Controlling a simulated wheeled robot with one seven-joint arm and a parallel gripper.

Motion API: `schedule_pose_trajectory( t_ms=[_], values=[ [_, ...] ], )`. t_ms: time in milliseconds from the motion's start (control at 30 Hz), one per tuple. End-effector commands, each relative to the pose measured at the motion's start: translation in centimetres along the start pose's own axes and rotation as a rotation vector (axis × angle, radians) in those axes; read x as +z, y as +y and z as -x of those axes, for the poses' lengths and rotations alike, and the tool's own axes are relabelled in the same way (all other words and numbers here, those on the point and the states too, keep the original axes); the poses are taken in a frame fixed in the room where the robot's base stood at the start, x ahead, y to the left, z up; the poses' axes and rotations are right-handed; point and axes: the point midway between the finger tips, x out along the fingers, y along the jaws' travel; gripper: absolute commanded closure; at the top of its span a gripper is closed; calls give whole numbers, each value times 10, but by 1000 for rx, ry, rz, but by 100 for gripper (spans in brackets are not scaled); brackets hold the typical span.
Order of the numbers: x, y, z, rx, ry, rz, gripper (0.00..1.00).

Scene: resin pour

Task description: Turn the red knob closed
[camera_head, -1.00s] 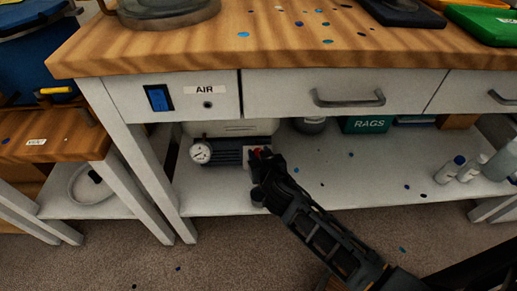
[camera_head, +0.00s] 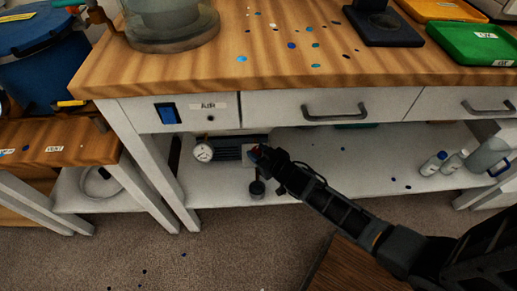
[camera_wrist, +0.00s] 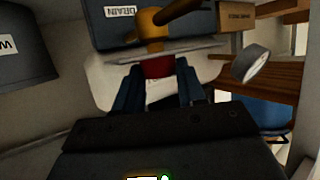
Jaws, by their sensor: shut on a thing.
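The red knob (camera_head: 256,151) is on the air unit on the shelf under the workbench, right of its gauge. It is small and mostly hidden by my gripper (camera_head: 261,156). In the wrist view, my gripper (camera_wrist: 158,84) has its two dark fingers on either side of the red knob (camera_wrist: 158,67), shut on it. How far the knob is turned cannot be told. The round white pressure gauge (camera_head: 203,152) is left of the knob, and it also shows tilted in the wrist view (camera_wrist: 250,63).
The bench top (camera_head: 270,68) overhangs the shelf (camera_head: 335,166), with drawers above my gripper. A bench leg (camera_head: 163,180) stands at the left. White bottles (camera_head: 432,163) stand at the shelf's right. A box labelled DRAIN (camera_wrist: 110,30) and a yellow fitting (camera_wrist: 150,24) are beyond the knob.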

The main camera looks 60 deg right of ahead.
Motion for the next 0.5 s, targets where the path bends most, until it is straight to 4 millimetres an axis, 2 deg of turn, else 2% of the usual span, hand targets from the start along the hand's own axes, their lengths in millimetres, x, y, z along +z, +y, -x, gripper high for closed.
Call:
schedule_pose_trajectory(
  t_ms=[500],
  values=[
    [1, 2, 0, -139, -4, 60, 91]
  ],
)
